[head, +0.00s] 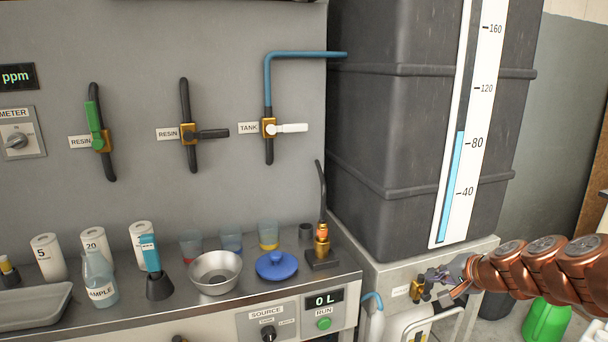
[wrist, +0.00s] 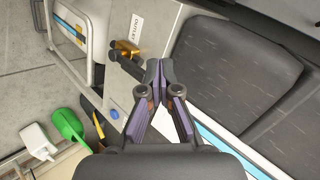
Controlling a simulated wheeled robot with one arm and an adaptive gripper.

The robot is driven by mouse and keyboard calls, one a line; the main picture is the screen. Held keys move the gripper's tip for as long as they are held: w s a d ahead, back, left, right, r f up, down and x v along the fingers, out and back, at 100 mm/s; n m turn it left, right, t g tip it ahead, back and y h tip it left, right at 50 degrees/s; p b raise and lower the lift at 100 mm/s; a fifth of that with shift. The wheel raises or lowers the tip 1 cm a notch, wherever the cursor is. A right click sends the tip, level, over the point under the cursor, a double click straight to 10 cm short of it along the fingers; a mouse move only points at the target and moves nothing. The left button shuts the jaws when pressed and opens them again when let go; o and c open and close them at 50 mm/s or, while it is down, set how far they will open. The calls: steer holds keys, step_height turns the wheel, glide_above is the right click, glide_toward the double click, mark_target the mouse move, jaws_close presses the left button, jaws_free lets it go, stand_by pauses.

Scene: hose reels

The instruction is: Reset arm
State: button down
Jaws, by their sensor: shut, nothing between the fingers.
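My gripper (head: 447,279) is at the right of the head view, at the end of my copper-coloured arm, in front of the grey stand below the dark tank. In the wrist view my gripper (wrist: 160,72) has its fingertips together with nothing between them. A brass outlet valve (wrist: 124,50) with a dark handle is just left of the fingertips in the wrist view, under a label reading OUTLET (wrist: 136,28). The valve (head: 416,290) also shows beside the gripper in the head view. I cannot tell whether the fingers touch its handle.
The dark tank (head: 400,120) stands behind my gripper, with a level gauge (head: 466,130) near 80. A steel counter (head: 190,300) at left holds cups, a bowl (head: 215,272) and a blue lid (head: 276,265). A green container (head: 545,320) stands low at right.

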steer(key=s+a+r+n+g+p, duration=0.3)
steer(key=s+a+r+n+p, duration=0.15)
steer(key=s+a, duration=0.35)
steer(key=s+a+r+n+g+p, duration=0.3)
steer(key=s+a+r+p, duration=0.25)
steer(key=s+a, duration=0.3)
steer(key=s+d+r+n+g+h+p, duration=0.1)
steer(key=s+p, duration=0.4)
steer(key=s, duration=0.6)
steer(key=s+d+r+n+g+h+p, duration=0.1)
steer(key=s+r+g+p, duration=0.3)
steer(key=s, duration=0.7)
step_height(320, 180, up, 2)
steer(key=shift+s+d+r+n+h+p, duration=0.2)
steer(key=shift+n+h+p, duration=0.25)
steer(key=shift+h, duration=0.45)
steer(key=shift+d, duration=0.1)
